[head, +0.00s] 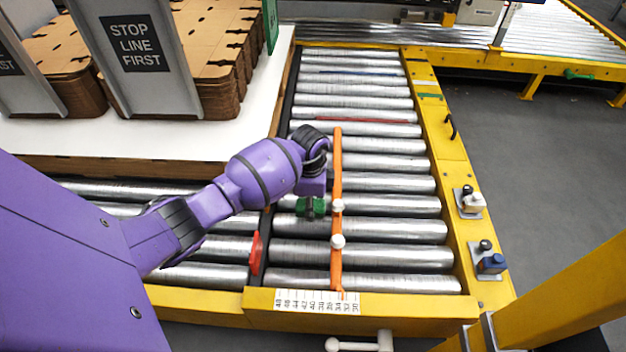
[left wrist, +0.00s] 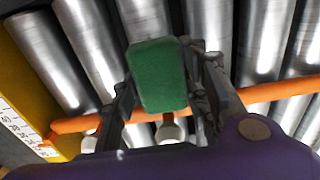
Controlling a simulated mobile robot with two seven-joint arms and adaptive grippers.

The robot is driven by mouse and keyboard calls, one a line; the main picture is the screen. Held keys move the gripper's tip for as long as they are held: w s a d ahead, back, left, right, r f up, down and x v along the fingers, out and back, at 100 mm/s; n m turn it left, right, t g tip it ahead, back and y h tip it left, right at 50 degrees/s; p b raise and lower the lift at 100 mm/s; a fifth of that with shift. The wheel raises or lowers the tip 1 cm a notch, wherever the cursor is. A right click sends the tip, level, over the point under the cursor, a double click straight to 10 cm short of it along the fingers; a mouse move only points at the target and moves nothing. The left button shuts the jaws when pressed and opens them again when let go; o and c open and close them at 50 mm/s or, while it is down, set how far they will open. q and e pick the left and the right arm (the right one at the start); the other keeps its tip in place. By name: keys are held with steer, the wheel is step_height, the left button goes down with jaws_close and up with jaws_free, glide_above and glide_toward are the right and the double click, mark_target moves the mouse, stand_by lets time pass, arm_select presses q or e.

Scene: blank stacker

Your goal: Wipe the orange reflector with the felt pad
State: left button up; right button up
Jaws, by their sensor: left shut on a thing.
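My left gripper (head: 312,200) is shut on a green block, which looks like the felt pad (head: 310,208), and holds it over the rollers just left of the orange bar. In the left wrist view the felt pad (left wrist: 158,75) sits between the two dark fingers of my left gripper (left wrist: 162,82). An orange-red rounded piece (head: 256,253), which looks like the reflector, stands on the dark edge between the two roller beds. It is below and left of the pad in the head view, apart from it. My right gripper is not in view.
A long orange bar (head: 337,172) with white knobs runs along the rollers beside my gripper; it crosses the left wrist view (left wrist: 265,92). A number scale (head: 316,301) is on the near yellow frame. Cardboard stacks (head: 215,50) stand on the white table. Small sensors (head: 490,262) line the right rail.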

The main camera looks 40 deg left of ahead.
mark_target(299, 204)
arm_select(q)
steer(key=s+a, duration=0.1)
steer(key=a, duration=0.1)
steer(key=shift+s+a+r, duration=0.1)
steer(key=shift+s+a, duration=0.25)
steer(key=shift+a, duration=0.05)
steer(key=shift+s+a, duration=0.35)
steer(key=shift+a, duration=0.2)
steer(key=shift+s+a, duration=0.3)
steer(key=shift+a, duration=0.25)
steer(key=shift+s+a+p, duration=0.45)
steer(key=shift+s+a, duration=0.15)
steer(key=shift+a, duration=0.35)
steer(key=shift+w, duration=0.1)
